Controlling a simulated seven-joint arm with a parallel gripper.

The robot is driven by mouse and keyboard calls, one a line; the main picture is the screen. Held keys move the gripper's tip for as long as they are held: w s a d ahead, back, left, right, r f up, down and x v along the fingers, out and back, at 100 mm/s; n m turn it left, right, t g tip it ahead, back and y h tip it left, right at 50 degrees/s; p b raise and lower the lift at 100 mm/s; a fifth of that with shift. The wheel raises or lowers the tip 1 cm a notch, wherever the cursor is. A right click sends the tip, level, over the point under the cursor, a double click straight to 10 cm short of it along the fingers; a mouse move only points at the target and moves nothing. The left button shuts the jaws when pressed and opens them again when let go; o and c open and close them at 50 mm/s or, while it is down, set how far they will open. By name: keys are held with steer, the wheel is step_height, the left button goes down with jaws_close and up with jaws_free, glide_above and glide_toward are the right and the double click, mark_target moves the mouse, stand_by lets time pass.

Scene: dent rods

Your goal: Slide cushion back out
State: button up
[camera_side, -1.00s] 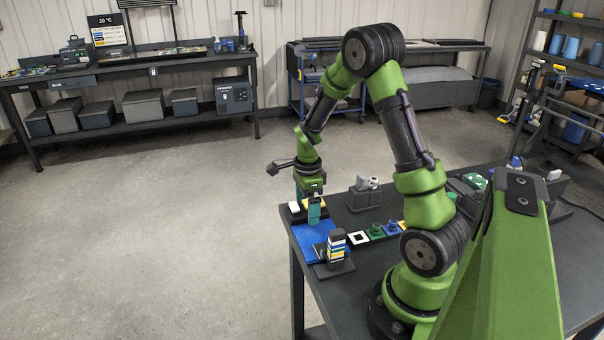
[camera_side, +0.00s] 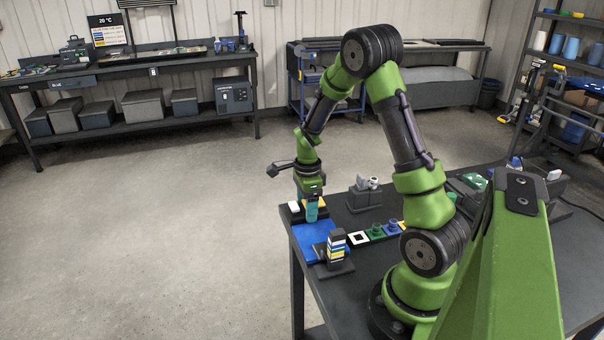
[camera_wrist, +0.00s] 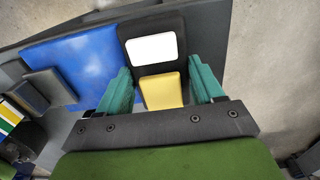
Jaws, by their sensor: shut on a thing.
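My gripper (camera_wrist: 163,88) points down at the far-left corner of the table, and shows in the side view (camera_side: 311,217) too. Its two teal fingers stand on either side of a yellow block (camera_wrist: 162,93), which looks like the cushion. The gripper is shut on it, though the contact faces are hard to make out. The yellow block lies within a black piece (camera_wrist: 152,28), lined up with a white block (camera_wrist: 153,48) further off. In the side view the fingers partly hide the yellow block; the white block (camera_side: 294,207) shows left of them.
A blue mat (camera_wrist: 75,58) lies beside the black piece. A dark stand with a striped stack (camera_side: 336,246) is at the mat's near side. Coloured pieces (camera_side: 376,231) line the table to the right, with a grey fixture (camera_side: 364,197) behind. The table edge is close.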

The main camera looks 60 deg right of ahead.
steer(key=shift+w+d, duration=1.55)
steer(key=o, duration=1.3)
steer(key=shift+o, duration=0.2)
steer(key=shift+r, duration=0.1)
step_height(320, 180, up, 17)
